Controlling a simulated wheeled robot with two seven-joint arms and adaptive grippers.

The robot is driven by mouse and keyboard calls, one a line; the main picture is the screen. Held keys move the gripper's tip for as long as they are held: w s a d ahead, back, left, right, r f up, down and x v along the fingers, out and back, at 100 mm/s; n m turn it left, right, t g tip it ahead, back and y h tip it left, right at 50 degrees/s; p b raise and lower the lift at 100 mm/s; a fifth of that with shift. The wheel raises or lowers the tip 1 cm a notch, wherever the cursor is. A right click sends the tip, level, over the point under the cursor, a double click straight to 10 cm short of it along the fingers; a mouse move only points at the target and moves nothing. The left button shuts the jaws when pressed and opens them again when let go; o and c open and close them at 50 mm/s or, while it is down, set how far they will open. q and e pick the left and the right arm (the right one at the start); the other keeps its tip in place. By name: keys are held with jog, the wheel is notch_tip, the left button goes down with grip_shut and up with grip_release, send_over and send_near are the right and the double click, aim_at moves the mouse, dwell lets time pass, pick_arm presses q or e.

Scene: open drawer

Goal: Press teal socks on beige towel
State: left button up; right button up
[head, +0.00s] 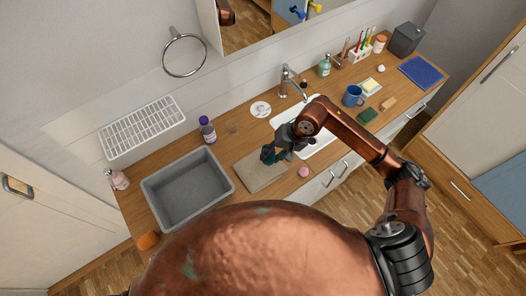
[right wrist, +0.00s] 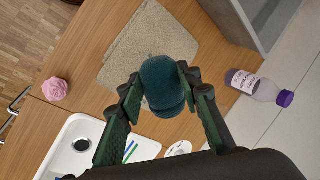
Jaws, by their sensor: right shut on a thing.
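The teal socks (right wrist: 163,86) are a rounded dark teal bundle. My right gripper (right wrist: 163,92) is shut on them, with a finger on each side. In the head view the socks (head: 268,154) show at the right gripper (head: 278,150), over the beige towel (head: 259,174). The towel lies flat on the wooden counter between the grey basin and the sink, and it also shows in the right wrist view (right wrist: 130,50). I cannot tell whether the socks touch the towel. My left gripper is not in view.
A grey basin (head: 188,217) stands left of the towel. The white sink (head: 319,146) is to the right. A purple-capped bottle (head: 207,129) stands behind, and a pink puff (head: 303,172) lies at the counter's front edge. A blue mug (head: 353,96) stands further right.

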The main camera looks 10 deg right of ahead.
aim_at(263, 170)
jog(key=shift+w+a+f+m+y+p, duration=0.2)
jog(key=shift+a+m+p, duration=0.1)
jog(key=shift+a, duration=0.35)
jog(key=shift+w+a+f+m+y+p, duration=0.2)
jog(key=shift+a+m, duration=0.1)
jog(key=shift+a, duration=0.3)
jog(key=shift+a+f, duration=0.2)
jog(key=shift+f+t, duration=0.3)
jog(key=shift+f, duration=0.35)
jog(key=shift+f+b, duration=0.3)
jog(key=shift+f, duration=0.05)
jog(key=shift+f+b, duration=0.35)
jog(key=shift+f, duration=0.5)
pick_arm(q)
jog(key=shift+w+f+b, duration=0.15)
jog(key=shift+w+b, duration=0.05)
jog(key=shift+b, duration=0.15)
pick_arm(e)
jog(key=shift+f, duration=1.15)
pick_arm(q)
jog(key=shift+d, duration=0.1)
